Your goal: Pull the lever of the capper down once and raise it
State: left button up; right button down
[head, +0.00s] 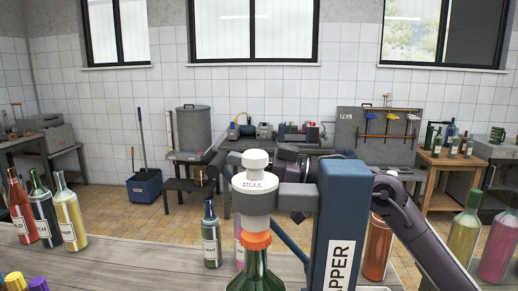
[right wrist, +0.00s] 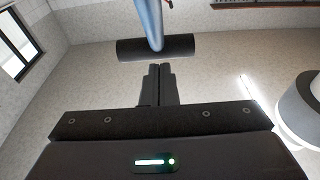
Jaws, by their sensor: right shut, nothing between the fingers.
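The capper's blue column (head: 340,215) stands right of centre in the head view. Its grey arm carries a white bell-shaped head (head: 255,178) over a green bottle (head: 255,274) with an orange cap (head: 256,241). A blue bar (head: 290,238), seemingly the lever, shows partly behind the capper. In the right wrist view the blue lever (right wrist: 153,20) ends in a black cylindrical handle (right wrist: 155,48). My right gripper (head: 288,168) is behind the capper, partly hidden. Its fingers (right wrist: 158,85) are shut and empty, pointing at the handle; contact is unclear. My left gripper is out of view.
Red, dark and yellow bottles (head: 70,212) stand on the left of the bench (head: 130,262). A small dark bottle (head: 211,238) stands left of the capper. More bottles (head: 463,232) stand at the right. Bench room is free between the left bottles and the small one.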

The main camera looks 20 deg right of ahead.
jog(key=shift+a+f, duration=0.1)
jog(key=shift+a, duration=0.05)
jog(key=shift+g+h, duration=0.3)
jog(key=shift+h, duration=0.6)
jog(key=a+f+p, duration=0.1)
jog(key=w+a+p, duration=0.1)
jog(key=p, duration=0.1)
jog(key=a+f+p, duration=0.1)
jog(key=p, duration=0.1)
jog(key=shift+w+a+f, duration=0.25)
jog(key=shift+a+f, duration=0.05)
jog(key=shift+f, duration=0.3)
